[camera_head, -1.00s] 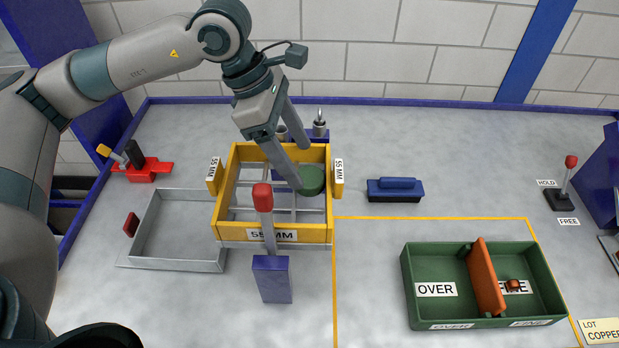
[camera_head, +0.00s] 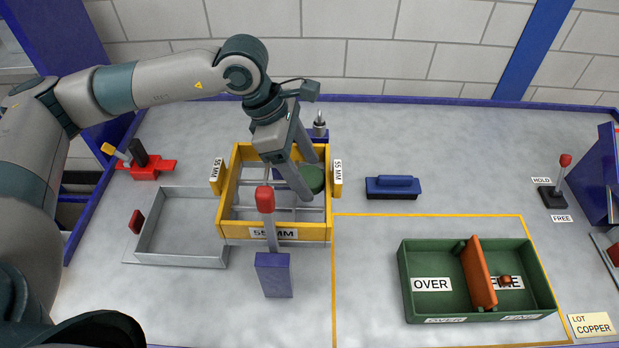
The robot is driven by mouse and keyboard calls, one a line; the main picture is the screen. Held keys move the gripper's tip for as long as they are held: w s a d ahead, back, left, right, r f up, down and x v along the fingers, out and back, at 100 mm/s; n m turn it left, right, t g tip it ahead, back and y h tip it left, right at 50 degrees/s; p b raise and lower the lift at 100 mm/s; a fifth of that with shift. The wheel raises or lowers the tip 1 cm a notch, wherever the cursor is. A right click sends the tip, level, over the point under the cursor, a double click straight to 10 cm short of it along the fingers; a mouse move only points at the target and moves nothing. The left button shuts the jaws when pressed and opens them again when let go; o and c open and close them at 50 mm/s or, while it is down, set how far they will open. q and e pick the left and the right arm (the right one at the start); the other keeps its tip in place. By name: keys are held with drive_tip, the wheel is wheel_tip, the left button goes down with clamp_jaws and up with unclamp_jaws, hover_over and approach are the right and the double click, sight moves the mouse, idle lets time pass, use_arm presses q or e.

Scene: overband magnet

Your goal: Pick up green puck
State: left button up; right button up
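The green puck (camera_head: 314,178) is a dark green disc in the right back part of the yellow sieve box (camera_head: 240,235) marked 55 MM. My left gripper (camera_head: 310,180) reaches down into the box from above. Its two fingers are spread apart, one in front of the puck and one behind it. The fingers hide part of the puck, and I cannot tell whether they touch it. My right gripper is not in view.
A red-knobbed lever (camera_head: 266,200) on a blue block stands in front of the box. A grey tray (camera_head: 180,260) lies left of it. A blue brush-like block (camera_head: 392,187) and a green two-part bin (camera_head: 405,290) are to the right. Open table lies between.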

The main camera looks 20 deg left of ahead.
sight(304, 175)
use_arm(q)
drive_tip(key=c, duration=1)
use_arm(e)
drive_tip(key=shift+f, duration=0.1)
